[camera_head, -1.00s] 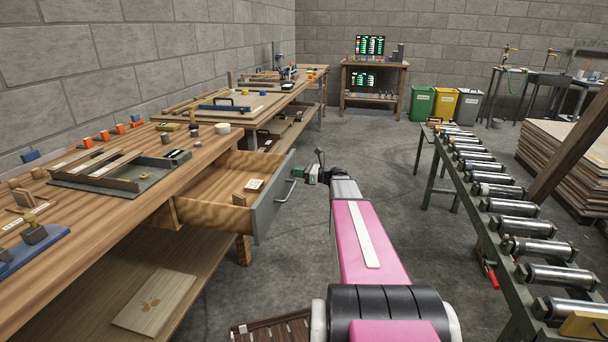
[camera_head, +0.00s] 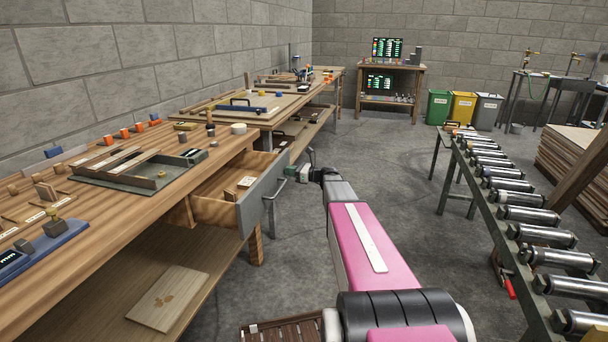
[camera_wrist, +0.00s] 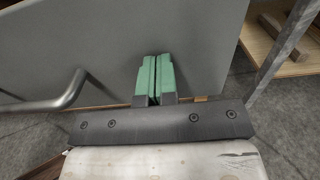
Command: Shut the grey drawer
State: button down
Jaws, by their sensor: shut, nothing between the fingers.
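The grey drawer is part open under the wooden bench. Its grey front panel (camera_head: 262,195) faces right and its wooden box holds a small pale block (camera_head: 246,182). A bar handle (camera_head: 273,192) stands out from the front. My gripper (camera_head: 292,171) is at the far end of the panel, past the handle, with its green fingers shut and empty. In the wrist view the shut fingers (camera_wrist: 155,78) point at the grey panel (camera_wrist: 110,40), at or very near its face. The handle (camera_wrist: 45,105) is to their left. Actual contact cannot be made out.
The wooden bench (camera_head: 80,235) runs along the left wall, with a grey tray (camera_head: 140,178) and small tools on top. A roller conveyor (camera_head: 470,195) stands on the right.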

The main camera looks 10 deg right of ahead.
aim_at(276, 189)
jog(key=x, duration=1.8)
jog(key=shift+w+a, duration=0.15)
jog(key=shift+a, duration=0.1)
jog(key=shift+d, duration=0.1)
jog(key=shift+s+d, duration=0.3)
jog(key=v, duration=1.3)
jog(key=shift+a, duration=0.1)
jog(key=s+a+f+n+g, duration=0.1)
jog(key=s, duration=0.1)
jog(key=s+a+f+n+g+h, duration=0.1)
jog(key=s+f+n, duration=0.1)
jog(key=s, duration=0.1)
jog(key=s+a+f+n+g+h, duration=0.1)
jog(key=s+f+n, duration=0.1)
jog(key=s, duration=0.1)
jog(key=s+d+f+n+g+h, duration=0.2)
jog(key=s+n, duration=0.4)
jog(key=s, duration=0.3)
jog(key=s+d+f+n+g+h, duration=0.2)
jog(key=s+f+n+h, duration=0.3)
jog(key=s, duration=0.5)
jog(key=s+d+f+n+g+h, duration=0.2)
jog(key=s+f+n+h, duration=0.1)
jog(key=s+n+h, duration=0.3)
jog(key=s+n, duration=0.2)
jog(key=s, duration=0.1)
jog(key=shift+s+f+h, duration=0.3)
jog(key=shift+f, duration=0.05)
